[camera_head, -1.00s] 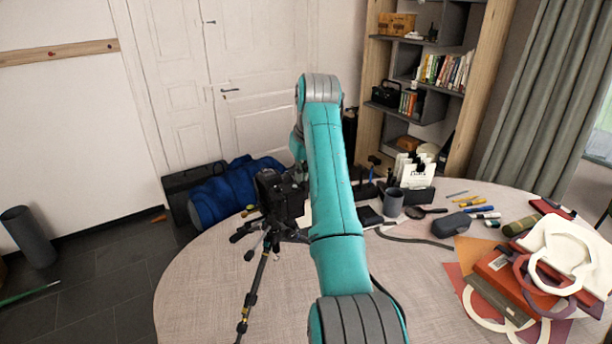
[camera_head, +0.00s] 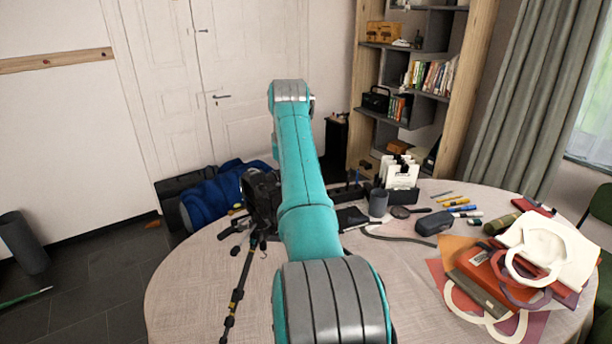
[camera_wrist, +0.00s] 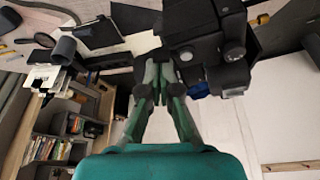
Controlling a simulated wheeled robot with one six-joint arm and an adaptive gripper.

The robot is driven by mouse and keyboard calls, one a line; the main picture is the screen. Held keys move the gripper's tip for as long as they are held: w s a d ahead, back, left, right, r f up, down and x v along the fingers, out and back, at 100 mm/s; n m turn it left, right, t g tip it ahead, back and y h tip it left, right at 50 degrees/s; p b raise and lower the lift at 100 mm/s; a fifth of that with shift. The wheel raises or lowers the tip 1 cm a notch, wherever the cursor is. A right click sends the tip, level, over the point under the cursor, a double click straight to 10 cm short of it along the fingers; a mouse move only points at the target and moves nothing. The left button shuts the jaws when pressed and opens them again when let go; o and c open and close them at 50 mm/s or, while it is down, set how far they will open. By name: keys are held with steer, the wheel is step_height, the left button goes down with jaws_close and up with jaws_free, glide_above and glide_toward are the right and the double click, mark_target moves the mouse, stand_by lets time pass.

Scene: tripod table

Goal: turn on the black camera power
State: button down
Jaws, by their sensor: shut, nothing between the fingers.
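The black camera (camera_head: 261,190) stands on its tripod (camera_head: 238,290) at the left part of the round table (camera_head: 185,285). My teal arm covers its right side in the head view. In the wrist view, which looks upside down, the camera (camera_wrist: 208,38) fills the upper right, close to my fingers. My gripper (camera_wrist: 160,62) is shut and empty, its fingertips beside the camera body. I cannot tell whether they touch it. The power switch cannot be made out. The gripper is hidden behind my arm in the head view.
A grey mug (camera_head: 378,203), a white card holder (camera_head: 400,177), a dark case (camera_head: 433,222), pens and a pile of bags (camera_head: 545,245) occupy the table's right side. A blue bag (camera_head: 215,195) lies beyond the table. The table's left front is mostly clear besides the tripod legs.

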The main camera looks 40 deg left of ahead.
steer(key=shift+d, duration=0.1)
steer(key=shift+w+d, duration=0.1)
steer(key=shift+d, duration=0.05)
steer(key=shift+d, duration=0.7)
